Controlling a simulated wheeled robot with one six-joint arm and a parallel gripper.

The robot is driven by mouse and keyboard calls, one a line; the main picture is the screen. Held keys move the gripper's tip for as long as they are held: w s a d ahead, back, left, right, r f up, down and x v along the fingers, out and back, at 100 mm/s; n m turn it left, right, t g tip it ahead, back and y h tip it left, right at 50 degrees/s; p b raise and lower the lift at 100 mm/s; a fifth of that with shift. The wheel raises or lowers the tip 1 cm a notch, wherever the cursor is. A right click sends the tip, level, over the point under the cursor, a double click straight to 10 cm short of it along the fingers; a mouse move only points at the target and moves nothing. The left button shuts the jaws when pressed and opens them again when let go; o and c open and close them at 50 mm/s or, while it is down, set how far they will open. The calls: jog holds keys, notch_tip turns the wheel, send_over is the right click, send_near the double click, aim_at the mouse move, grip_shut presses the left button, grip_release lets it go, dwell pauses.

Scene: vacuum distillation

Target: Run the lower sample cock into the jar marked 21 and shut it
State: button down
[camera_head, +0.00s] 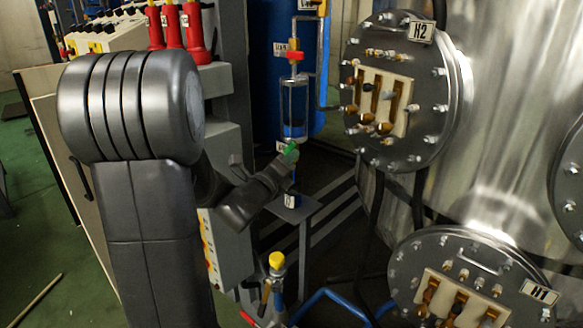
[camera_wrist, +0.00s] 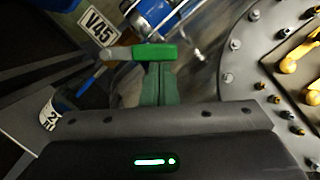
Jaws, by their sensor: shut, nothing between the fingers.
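The lower sample cock has a green handle (camera_wrist: 155,52) lying crosswise in the wrist view, beside a tag marked V45 (camera_wrist: 97,29). The green handle (camera_head: 291,149) also shows in the head view, below the sight glass (camera_head: 293,105). My gripper (camera_wrist: 157,72) is shut and empty, with its fingertips right at the handle's lower edge; I cannot tell whether they touch it. My gripper (camera_head: 284,163) also shows in the head view. A jar (camera_wrist: 50,115) with a white label, of which a 2 is readable, stands at left. The jar (camera_head: 292,200) is partly visible below my gripper; its contents are hidden.
The jar stands on a small grey shelf (camera_head: 306,212). The steel vessel's bolted flange marked H2 (camera_head: 353,120) is close at right. A grey cabinet (camera_head: 228,165) is at left. A yellow-capped fitting (camera_head: 277,261) stands lower down.

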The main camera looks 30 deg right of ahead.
jog(key=shift+w+r+n+b, duration=0.3)
jog(key=shift+r+n+b, duration=0.2)
jog(key=shift+r+n, duration=0.1)
dwell(0.3)
